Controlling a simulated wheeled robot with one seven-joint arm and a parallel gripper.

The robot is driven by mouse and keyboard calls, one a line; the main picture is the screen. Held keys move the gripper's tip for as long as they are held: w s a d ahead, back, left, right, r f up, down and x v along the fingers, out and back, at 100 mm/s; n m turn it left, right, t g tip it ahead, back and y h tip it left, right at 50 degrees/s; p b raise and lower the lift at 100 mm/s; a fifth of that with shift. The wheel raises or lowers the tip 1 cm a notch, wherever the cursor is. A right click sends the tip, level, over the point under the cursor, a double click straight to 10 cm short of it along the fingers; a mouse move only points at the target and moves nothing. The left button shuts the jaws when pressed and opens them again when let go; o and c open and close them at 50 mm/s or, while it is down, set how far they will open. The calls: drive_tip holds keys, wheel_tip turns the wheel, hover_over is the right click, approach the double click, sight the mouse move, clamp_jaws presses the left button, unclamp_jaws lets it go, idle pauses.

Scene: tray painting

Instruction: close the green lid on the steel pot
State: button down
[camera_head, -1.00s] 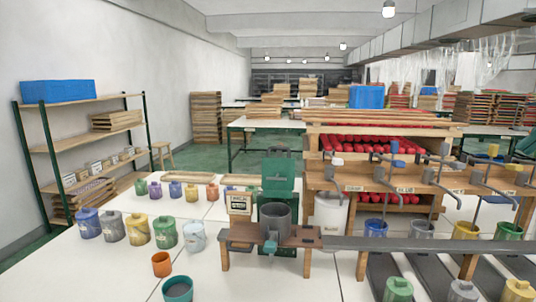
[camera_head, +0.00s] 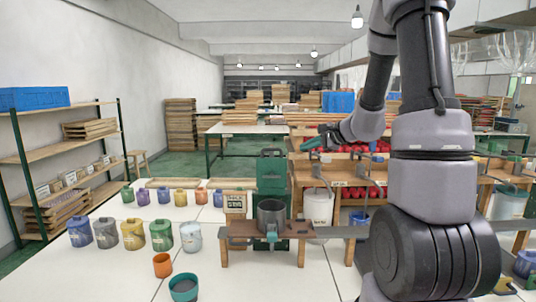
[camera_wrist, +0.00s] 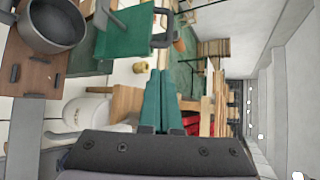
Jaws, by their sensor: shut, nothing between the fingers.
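The steel pot (camera_head: 271,216) stands on a small wooden stand (camera_head: 238,230) on the white table. Its green lid (camera_head: 271,172) stands upright behind the pot's rim, open, with a handle at its top edge. In the wrist view the pot (camera_wrist: 52,42) is at the upper left, its mouth uncovered, and the lid (camera_wrist: 124,42) is beside it. My gripper (camera_head: 309,143) is up and to the right of the lid in the head view, apart from it. Its green fingers (camera_wrist: 160,88) are closed together and empty in the wrist view.
A white tub (camera_head: 318,206) stands right of the pot. Several paint cans, an orange cup (camera_head: 162,265) and a teal cup (camera_head: 184,288) are on the table to the left. A wooden rack (camera_head: 345,180) with red rolls is behind the tub.

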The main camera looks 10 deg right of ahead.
drive_tip(key=x, duration=1)
drive_tip(key=shift+s, duration=0.1)
